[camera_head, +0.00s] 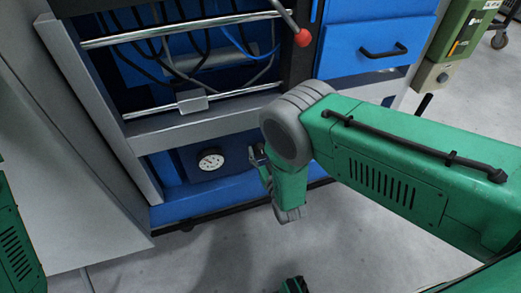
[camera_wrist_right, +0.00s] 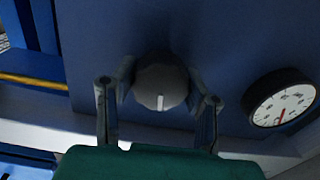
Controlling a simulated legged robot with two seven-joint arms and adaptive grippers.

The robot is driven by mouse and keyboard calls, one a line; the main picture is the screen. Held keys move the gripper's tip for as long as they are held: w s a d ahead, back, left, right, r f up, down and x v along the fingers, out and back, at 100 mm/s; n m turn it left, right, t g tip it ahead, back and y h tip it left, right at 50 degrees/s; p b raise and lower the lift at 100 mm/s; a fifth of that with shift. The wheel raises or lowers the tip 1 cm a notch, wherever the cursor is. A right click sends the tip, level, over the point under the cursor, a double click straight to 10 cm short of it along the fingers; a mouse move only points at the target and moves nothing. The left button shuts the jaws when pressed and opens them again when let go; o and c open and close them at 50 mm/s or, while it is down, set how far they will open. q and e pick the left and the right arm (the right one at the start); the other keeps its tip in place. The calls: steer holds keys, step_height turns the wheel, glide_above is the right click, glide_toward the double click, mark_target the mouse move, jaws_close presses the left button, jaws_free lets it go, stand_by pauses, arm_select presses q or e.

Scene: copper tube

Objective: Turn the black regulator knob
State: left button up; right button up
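The black regulator knob (camera_wrist_right: 160,82) is round and dark with a pale mark at its lower edge. It sits on a blue panel in the right wrist view. My right gripper (camera_wrist_right: 162,84) has one finger on each side of the knob. The fingertips are very close to its sides, but whether they press on it is unclear. In the head view my right gripper (camera_head: 260,160) reaches to the blue panel low on the cabinet, and the knob is hidden there. My left gripper is not clearly visible; only green parts of me show at the left edge.
A white-faced gauge (camera_head: 210,160) is just left of my right gripper; it also shows in the right wrist view (camera_wrist_right: 284,106). Metal rails (camera_head: 185,30) and cables are above. A blue drawer (camera_head: 375,45) and a red-tipped lever (camera_head: 302,38) are at upper right. The floor (camera_head: 220,250) below is clear.

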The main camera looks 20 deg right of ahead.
steer(key=shift+m, duration=0.4)
steer(key=shift+m+p, duration=0.5)
steer(key=shift+m, duration=0.5)
steer(key=m+p, duration=0.1)
steer(key=m, duration=0.3)
steer(key=shift+d+m, duration=0.15)
steer(key=shift+m, duration=0.15)
steer(key=m, duration=0.4)
steer(key=shift+s+f, duration=0.1)
steer(key=shift+f, duration=0.05)
steer(key=shift+d+f+m, duration=0.1)
steer(key=shift+m, duration=2.1)
steer(key=o, duration=1.2)
steer(key=shift+c, duration=0.2)
